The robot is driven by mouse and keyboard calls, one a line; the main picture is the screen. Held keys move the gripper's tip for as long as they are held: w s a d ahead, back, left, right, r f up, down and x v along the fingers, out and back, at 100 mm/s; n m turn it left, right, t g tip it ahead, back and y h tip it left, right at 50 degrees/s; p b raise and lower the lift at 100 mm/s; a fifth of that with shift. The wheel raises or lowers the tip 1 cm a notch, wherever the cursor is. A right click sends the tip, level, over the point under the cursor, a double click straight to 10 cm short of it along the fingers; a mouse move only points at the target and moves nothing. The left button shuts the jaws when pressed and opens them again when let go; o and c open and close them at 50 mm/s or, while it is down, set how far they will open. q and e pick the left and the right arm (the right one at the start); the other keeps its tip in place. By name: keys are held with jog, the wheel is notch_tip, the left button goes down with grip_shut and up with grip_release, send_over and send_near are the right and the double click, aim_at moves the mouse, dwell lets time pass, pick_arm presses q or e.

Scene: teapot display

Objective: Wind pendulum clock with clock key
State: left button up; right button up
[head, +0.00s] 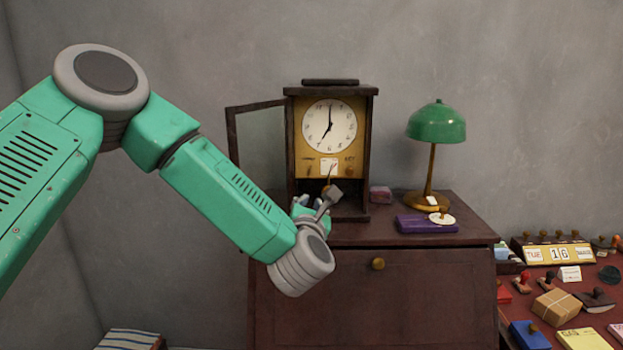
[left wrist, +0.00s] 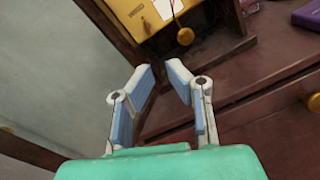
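The pendulum clock (head: 301,160) stands on a dark wooden cabinet, its glass door (head: 232,150) swung open to the left. Its white dial (head: 329,126) reads about seven. A white card (head: 329,167) is on the yellow panel below the dial, and it also shows in the left wrist view (left wrist: 168,8). A brass pendulum bob (left wrist: 185,36) hangs below the panel. My left gripper (head: 318,201) is in front of the clock's lower part; in the left wrist view its fingers (left wrist: 162,72) are apart with nothing between them. I cannot make out a clock key for certain.
On the cabinet (head: 440,300), right of the clock, are a small pinkish block (head: 381,194), a green lamp (head: 436,125) and a purple case (head: 424,224) with a round white item (head: 443,219). A lower desk at right holds a calendar (head: 557,253), stamps and a parcel (head: 557,306).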

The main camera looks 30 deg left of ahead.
aim_at(310, 172)
pick_arm(q)
jog(key=shift+n+y, duration=0.4)
jog(key=shift+n, duration=0.5)
jog(key=x, duration=0.4)
jog(key=r+p+x, duration=0.1)
jog(key=x, duration=0.4)
jog(key=r+p+x, duration=0.1)
jog(key=x, duration=0.4)
jog(key=shift+a, duration=0.45)
jog(key=shift+c, duration=0.4)
jog(key=shift+r, duration=0.1)
grip_shut()
jog(key=shift+m, duration=0.3)
